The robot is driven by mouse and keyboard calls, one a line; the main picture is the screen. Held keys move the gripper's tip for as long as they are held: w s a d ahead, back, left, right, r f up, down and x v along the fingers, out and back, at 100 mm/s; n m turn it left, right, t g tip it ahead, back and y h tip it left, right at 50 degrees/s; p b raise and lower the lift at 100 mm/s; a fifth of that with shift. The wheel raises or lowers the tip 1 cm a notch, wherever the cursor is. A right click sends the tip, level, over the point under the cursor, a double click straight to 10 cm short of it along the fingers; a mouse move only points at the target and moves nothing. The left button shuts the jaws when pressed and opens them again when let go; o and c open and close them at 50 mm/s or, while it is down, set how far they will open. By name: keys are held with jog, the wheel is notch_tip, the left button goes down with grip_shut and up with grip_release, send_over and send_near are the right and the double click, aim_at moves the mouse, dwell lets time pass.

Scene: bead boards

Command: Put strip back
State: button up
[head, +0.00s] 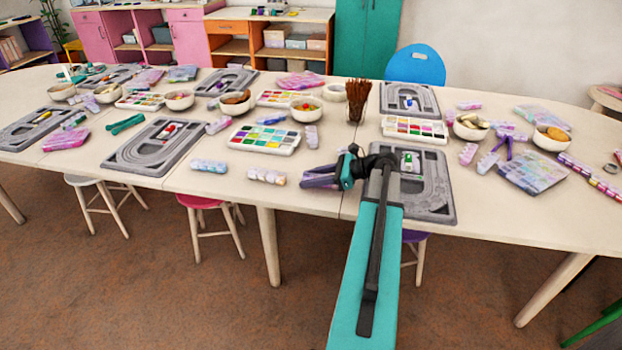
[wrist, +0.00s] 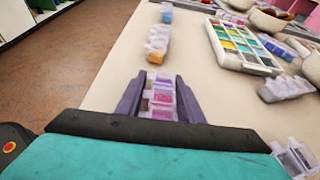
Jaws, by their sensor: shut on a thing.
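My gripper (head: 308,181) is low over the front part of the table, left of the right-hand grey bead board (head: 437,203). In the wrist view my gripper (wrist: 158,92) has its two purple fingers on either side of a clear strip (wrist: 161,98) with pink and purple contents. It is shut on this strip. My fingers hide the strip in the head view. I cannot tell whether the strip touches the table.
A strip with orange contents (wrist: 157,44) and a blue strip (wrist: 166,13) lie in line beyond the held one. The table's front edge is close.

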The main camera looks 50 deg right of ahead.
jog(key=o, duration=1.1)
jog(key=shift+f, duration=0.1)
jog(key=shift+c, duration=0.2)
jog(key=shift+s+d+r, duration=0.25)
jog(key=shift+s+r, duration=0.1)
jog(key=v, duration=1.1)
jog(key=shift+r, duration=0.15)
